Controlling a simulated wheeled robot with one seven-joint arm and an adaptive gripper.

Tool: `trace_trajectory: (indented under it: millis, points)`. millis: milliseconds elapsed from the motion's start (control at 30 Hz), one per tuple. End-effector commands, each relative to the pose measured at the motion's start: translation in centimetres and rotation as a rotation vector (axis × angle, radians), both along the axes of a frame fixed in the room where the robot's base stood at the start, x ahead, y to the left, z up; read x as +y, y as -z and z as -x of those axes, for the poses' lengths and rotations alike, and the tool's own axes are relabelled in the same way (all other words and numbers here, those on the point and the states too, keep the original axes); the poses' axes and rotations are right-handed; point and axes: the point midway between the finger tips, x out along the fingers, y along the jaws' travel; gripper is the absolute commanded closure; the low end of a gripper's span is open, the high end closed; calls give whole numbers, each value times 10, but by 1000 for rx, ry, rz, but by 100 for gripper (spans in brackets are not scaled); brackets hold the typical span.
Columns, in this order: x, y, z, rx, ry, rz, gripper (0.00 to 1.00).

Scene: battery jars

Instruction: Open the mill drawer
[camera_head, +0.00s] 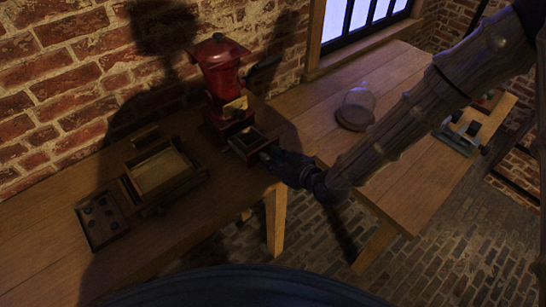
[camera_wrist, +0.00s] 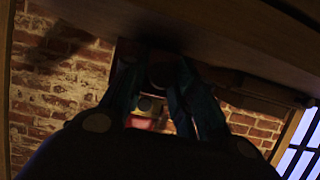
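The red mill (camera_head: 220,75) stands on the wooden bench against the brick wall. Its small drawer (camera_head: 246,139) juts out from the base toward my gripper, and I look down into its dark open top. My gripper (camera_head: 268,157) is at the drawer's front end and seems to touch it. In the wrist view, my two teal fingers (camera_wrist: 160,85) point at a dark shape that is probably the drawer front or its knob. The fingers stand somewhat apart there. Shadow hides whether they are closed on the knob.
A wooden box (camera_head: 160,172) and a small tray with dark round pieces (camera_head: 102,218) lie on the bench left of the mill. A glass dome (camera_head: 356,107) stands on the lighter table to the right. A gap to the floor lies below my gripper.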

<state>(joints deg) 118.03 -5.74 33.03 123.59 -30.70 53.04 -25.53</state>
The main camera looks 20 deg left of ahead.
Motion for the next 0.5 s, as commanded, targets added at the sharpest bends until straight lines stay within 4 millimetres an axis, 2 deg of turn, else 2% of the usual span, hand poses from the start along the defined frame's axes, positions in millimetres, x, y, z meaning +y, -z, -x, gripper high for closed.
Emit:
trace_trajectory:
  millis: [33,100,500]
  points:
    - [-1,-1,-2,-2,4,-1,61]
    - [0,-1,-2,-2,3,-1,53]
    - [-4,-2,2,0,0,0,53]
